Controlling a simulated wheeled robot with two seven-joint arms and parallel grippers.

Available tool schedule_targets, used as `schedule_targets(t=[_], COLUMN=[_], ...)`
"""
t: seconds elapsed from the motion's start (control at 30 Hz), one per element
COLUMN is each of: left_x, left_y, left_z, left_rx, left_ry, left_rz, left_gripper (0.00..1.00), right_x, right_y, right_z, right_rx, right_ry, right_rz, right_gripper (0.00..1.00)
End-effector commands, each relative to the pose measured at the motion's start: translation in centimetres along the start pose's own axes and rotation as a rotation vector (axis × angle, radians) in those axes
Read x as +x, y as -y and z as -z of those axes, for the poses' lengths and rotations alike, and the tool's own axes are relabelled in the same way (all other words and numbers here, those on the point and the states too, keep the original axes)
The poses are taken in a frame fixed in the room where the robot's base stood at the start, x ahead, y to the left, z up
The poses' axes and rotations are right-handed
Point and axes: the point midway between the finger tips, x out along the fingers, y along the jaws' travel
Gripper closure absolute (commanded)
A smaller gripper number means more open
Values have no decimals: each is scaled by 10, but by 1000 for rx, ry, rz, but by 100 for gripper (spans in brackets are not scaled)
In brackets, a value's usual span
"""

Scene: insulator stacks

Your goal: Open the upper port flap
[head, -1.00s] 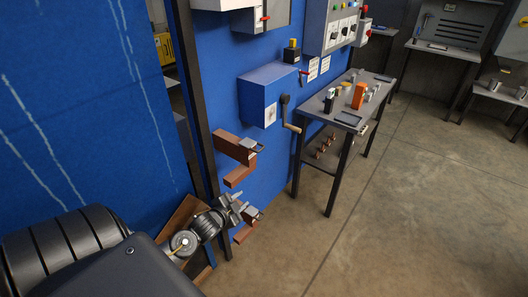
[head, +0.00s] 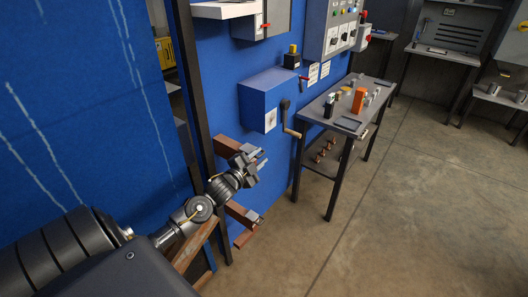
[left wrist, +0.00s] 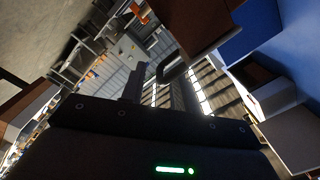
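The upper port (head: 226,144) is a brown block on the blue wall panel; its grey flap is mostly hidden behind my left gripper in the head view. My left gripper (head: 262,158) is right in front of this port, its two fingers apart. In the left wrist view, my fingers (left wrist: 158,88) also stand apart, and a grey loop-like piece (left wrist: 172,66) shows by their tips, beside a brown block (left wrist: 198,22). I cannot tell whether they touch it. A lower brown port (head: 240,213) with a grey flap sits below. My right gripper is out of view.
A blue box (head: 262,97) with a crank handle (head: 290,122) juts from the wall above and right of the ports. A grey table (head: 345,105) with small parts stands further right. A dark post (head: 191,90) is left of the ports. The floor at right is clear.

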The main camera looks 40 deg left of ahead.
Motion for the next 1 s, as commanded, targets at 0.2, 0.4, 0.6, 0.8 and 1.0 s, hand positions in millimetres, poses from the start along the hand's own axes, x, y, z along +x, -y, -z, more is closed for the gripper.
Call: schedule_targets(t=[0.2,0.4,0.6,0.8,1.0], left_x=[26,32,32,32,32], left_y=[0,0,0,-2,-4], left_z=[0,0,0,0,0], left_rx=[0,0,0,0,-1], left_ry=[1,1,1,1,2], left_rz=[0,0,0,-3,-7], left_gripper=[69,69,71,97,100], right_x=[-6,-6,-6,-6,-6], right_y=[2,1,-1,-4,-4], right_z=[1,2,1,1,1], right_rx=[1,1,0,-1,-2], right_ry=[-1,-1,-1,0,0], right_rz=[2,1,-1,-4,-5], right_gripper=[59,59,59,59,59])
